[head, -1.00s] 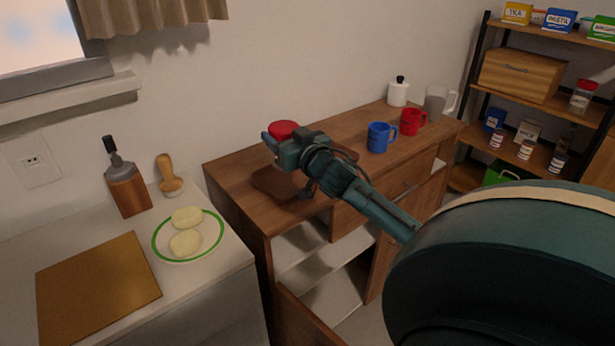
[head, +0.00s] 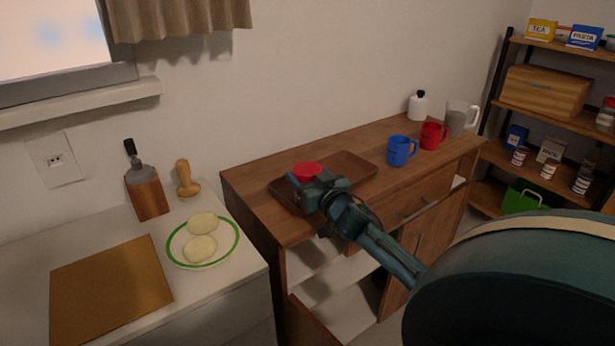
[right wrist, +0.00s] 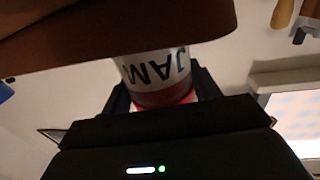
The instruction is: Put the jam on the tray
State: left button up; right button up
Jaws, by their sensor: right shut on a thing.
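The jam jar shows its red lid (head: 306,169) in the head view, over the left part of the brown tray (head: 350,165). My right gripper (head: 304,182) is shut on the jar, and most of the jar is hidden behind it. In the right wrist view the white JAM label (right wrist: 155,70) appears upside down between the fingers. A brown edge, apparently the tray rim (right wrist: 100,35), covers the jar's base there. I cannot tell whether the base touches the tray. My left gripper is not in view.
The tray lies on a wooden cabinet (head: 255,185). A blue mug (head: 401,151), a red mug (head: 432,136), a clear pitcher (head: 457,118) and a white bottle (head: 417,106) stand to its right. A plate with green rim (head: 180,262) is on the left counter. A cabinet door (head: 312,325) hangs open below.

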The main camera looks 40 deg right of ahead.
jog(key=shift+r, duration=0.1)
jog(key=o, duration=1.2)
jog(key=shift+c, duration=0.2)
jog(key=v, duration=1.2)
jog(key=s+a+f+n+g+y, duration=0.1)
jog(key=s+a+f+g+y, duration=0.15)
jog(key=a+f, duration=0.5)
jog(key=s+a+f+n+g+y, duration=0.1)
jog(key=s+a+f+n+y, duration=0.15)
jog(key=a+f, duration=0.5)
jog(key=s+a+f+n+g+y, duration=0.1)
jog(key=s+a, duration=0.2)
jog(key=a, duration=0.5)
jog(key=s+a+f+n+g+y, duration=0.1)
jog(key=s+a, duration=0.3)
jog(key=a, duration=0.4)
jog(key=shift+s+f+g+y, duration=0.25)
jog(key=shift+g+y, duration=0.1)
jog(key=shift+y, duration=0.35)
